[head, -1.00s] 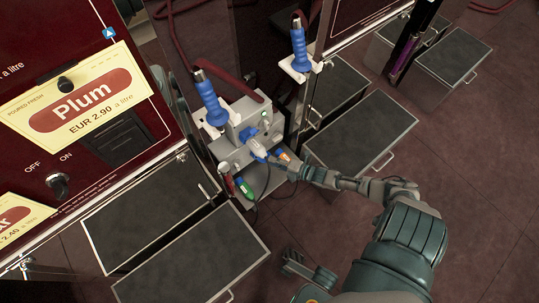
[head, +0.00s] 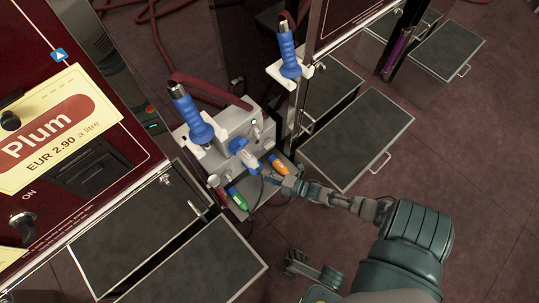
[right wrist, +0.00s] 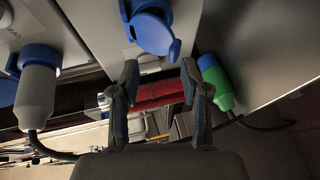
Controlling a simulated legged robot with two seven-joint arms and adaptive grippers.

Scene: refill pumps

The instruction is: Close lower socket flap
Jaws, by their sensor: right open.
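The grey socket box (head: 235,125) stands between the dispensers. In the right wrist view, a blue socket with a round flap (right wrist: 158,38) is just beyond my fingertips; the flap stands tilted out. Another blue socket at the left holds a pale plug (right wrist: 36,95) with a black cable. My right gripper (right wrist: 160,82) is open and empty, below the round flap and apart from it. In the head view my right gripper (head: 275,178) is at the box's front. A gripper-like part of mine shows low in the head view; its jaw state is unclear.
A green plug (head: 237,198) and an orange plug (head: 278,165) lie by the box's lower ledge. Blue-handled nozzles (head: 192,115) hang above. Dark drip platforms (head: 357,138) stand on both sides.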

